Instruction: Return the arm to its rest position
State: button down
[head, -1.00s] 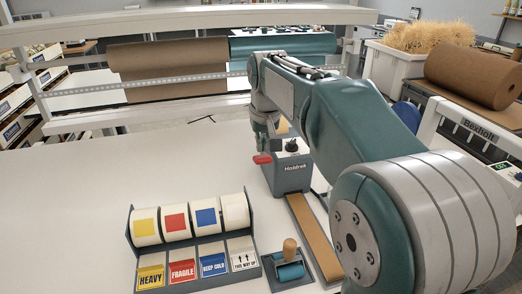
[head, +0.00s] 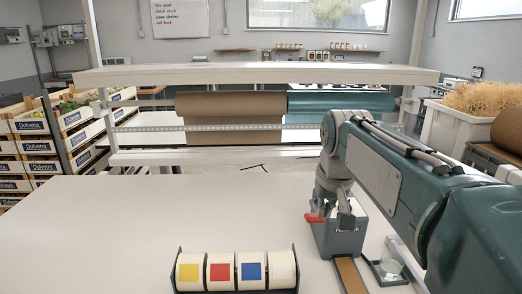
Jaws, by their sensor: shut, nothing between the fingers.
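My arm reaches in from the right side of the head view. My gripper (head: 344,212) hangs down at its far end, in front of the grey dispenser (head: 338,240) with a red lever (head: 315,218). The fingers are shut and hold nothing. They overlap the top of the dispenser in the picture. I cannot tell whether they touch it.
A label rack (head: 236,284) with several rolls stands at the front of the white table (head: 110,225). A brown tape strip (head: 349,273) runs forward from the dispenser. A frame with a brown paper roll (head: 230,105) stands behind. The table's left side is clear.

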jog(key=s+f+t, duration=0.1)
jog(key=s+f, duration=0.4)
jog(key=s, duration=0.5)
jog(key=s+f+t, duration=0.1)
jog(key=s+f, duration=0.4)
jog(key=s, duration=0.5)
jog(key=shift+s+f, duration=0.15)
jog(key=shift+f, duration=0.05)
dwell(0.5)
